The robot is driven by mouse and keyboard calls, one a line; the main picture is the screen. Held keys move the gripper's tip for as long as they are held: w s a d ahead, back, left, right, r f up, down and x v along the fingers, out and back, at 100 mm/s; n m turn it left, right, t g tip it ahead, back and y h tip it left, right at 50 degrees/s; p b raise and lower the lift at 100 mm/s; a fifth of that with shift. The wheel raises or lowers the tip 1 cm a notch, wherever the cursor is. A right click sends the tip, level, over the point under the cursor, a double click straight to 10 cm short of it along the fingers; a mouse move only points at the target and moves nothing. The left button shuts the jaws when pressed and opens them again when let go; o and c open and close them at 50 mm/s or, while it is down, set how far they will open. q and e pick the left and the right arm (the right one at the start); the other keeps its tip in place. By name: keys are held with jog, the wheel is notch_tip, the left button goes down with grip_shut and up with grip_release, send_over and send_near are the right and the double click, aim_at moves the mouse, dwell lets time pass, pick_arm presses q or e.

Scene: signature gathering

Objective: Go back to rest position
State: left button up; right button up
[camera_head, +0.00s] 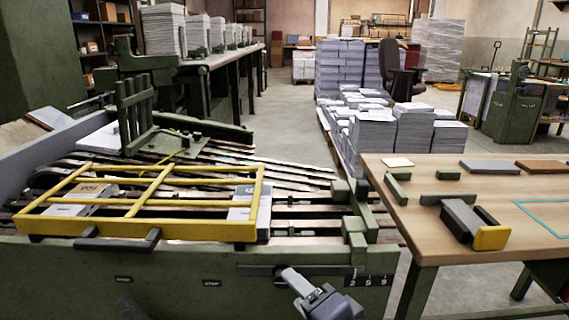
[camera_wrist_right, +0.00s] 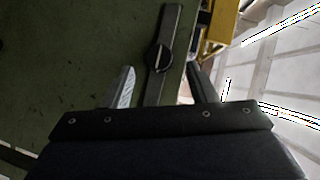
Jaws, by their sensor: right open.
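My right gripper (camera_head: 292,279) is low in the head view, in front of the green machine's front panel (camera_head: 190,278). In the right wrist view its two fingers (camera_wrist_right: 163,88) are apart, with nothing held between them. A dark bar with a round knob (camera_wrist_right: 159,57) shows beyond and between the fingers against the green panel. I cannot tell how far the fingers are from it. My left gripper does not show clearly in either view.
A yellow guard frame (camera_head: 140,195) lies over the machine's slatted bed. A wooden table (camera_head: 440,225) on the right holds a grey tool with a yellow end (camera_head: 475,222) and small blocks. Paper stacks (camera_head: 370,135) stand behind. Grey floor (camera_head: 290,155) is open between.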

jog(key=s+d+f+n+g+h, duration=0.2)
jog(key=s+d+f+n+g, duration=0.2)
jog(key=s+d+f, duration=0.4)
jog(key=s+d+f+n+g+h, duration=0.3)
jog(key=s+d+f+n+g, duration=0.15)
jog(key=d, duration=0.55)
notch_tip(320, 180, up, 41)
jog(key=m+p, duration=0.1)
jog(key=p, duration=3.9)
jog(key=shift+s+y, duration=0.25)
jog(key=shift+y, duration=0.05)
